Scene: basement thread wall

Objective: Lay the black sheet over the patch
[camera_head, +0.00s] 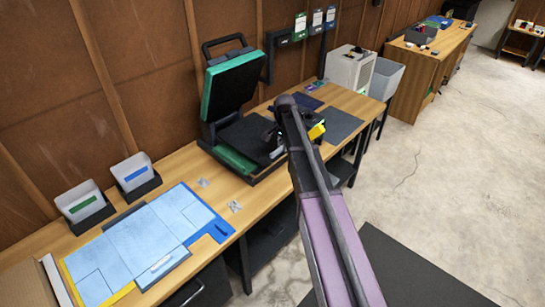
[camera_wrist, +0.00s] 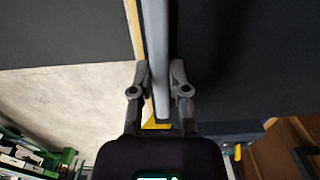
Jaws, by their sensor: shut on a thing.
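The black sheet (camera_head: 243,131) appears as a dark flat area over the lower bed of the open press. Its outline is hard to tell from the bed. My gripper (camera_head: 272,141) is at the right side of the press, low over this dark area and partly hidden by my arm. In the wrist view my gripper (camera_wrist: 160,92) is shut on a narrow grey strip, which looks like the sheet's edge. A broad dark surface (camera_wrist: 235,60) fills the right of that view. I cannot make out the patch; it may be hidden.
The press's green-edged lid (camera_head: 232,85) stands raised behind the bed. A dark grey mat (camera_head: 341,125) lies right of the press. A blue-and-yellow board (camera_head: 145,245) and two white bins (camera_head: 82,203) are at the left. A white box (camera_head: 350,66) stands further back. Bench wood shows between them.

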